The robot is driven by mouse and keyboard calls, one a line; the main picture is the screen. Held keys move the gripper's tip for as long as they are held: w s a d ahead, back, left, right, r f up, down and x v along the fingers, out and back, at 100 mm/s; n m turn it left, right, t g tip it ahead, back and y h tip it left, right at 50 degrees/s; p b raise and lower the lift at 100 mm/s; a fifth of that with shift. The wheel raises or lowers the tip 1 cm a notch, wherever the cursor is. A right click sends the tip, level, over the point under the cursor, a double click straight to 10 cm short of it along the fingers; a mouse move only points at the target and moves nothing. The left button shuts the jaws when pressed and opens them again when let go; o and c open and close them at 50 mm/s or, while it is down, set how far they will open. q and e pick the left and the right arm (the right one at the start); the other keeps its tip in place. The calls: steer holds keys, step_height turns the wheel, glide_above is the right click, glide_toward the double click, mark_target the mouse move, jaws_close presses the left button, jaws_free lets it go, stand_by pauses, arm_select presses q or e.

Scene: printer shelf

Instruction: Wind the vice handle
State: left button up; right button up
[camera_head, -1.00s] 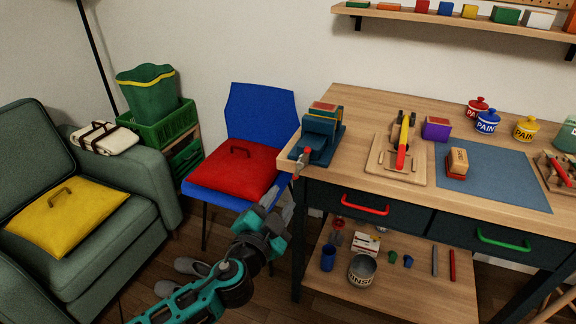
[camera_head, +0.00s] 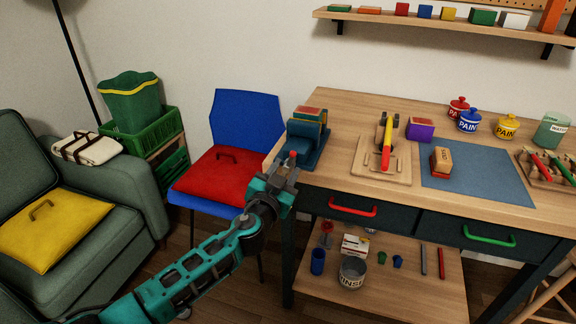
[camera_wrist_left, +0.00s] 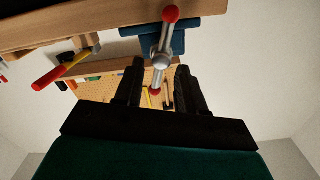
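The blue vice (camera_head: 306,145) is fixed at the left front corner of the wooden workbench. Its grey handle bar has red ball ends; one red end (camera_head: 293,154) shows just above my gripper. My left gripper (camera_head: 285,172) is at the front of the vice, partly hiding the handle. In the left wrist view, the vice (camera_wrist_left: 150,38) is at the top and the grey handle (camera_wrist_left: 166,38) runs down toward the gap between my open fingers (camera_wrist_left: 160,85). Gaps show on both sides of the handle. My right gripper is not in view.
A blue chair (camera_head: 245,120) with a red cushion (camera_head: 215,175) stands close left of the gripper. A red drawer handle (camera_head: 353,208) is to the right.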

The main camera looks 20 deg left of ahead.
arm_select(q)
steer(key=shift+w+d, duration=0.1)
steer(key=shift+w, duration=1.3)
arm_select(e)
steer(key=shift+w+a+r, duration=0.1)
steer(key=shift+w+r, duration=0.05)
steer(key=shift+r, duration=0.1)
arm_select(q)
steer(key=shift+c, duration=0.4)
jaws_close()
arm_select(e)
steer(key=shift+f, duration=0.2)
arm_select(q)
steer(key=shift+m, duration=0.3)
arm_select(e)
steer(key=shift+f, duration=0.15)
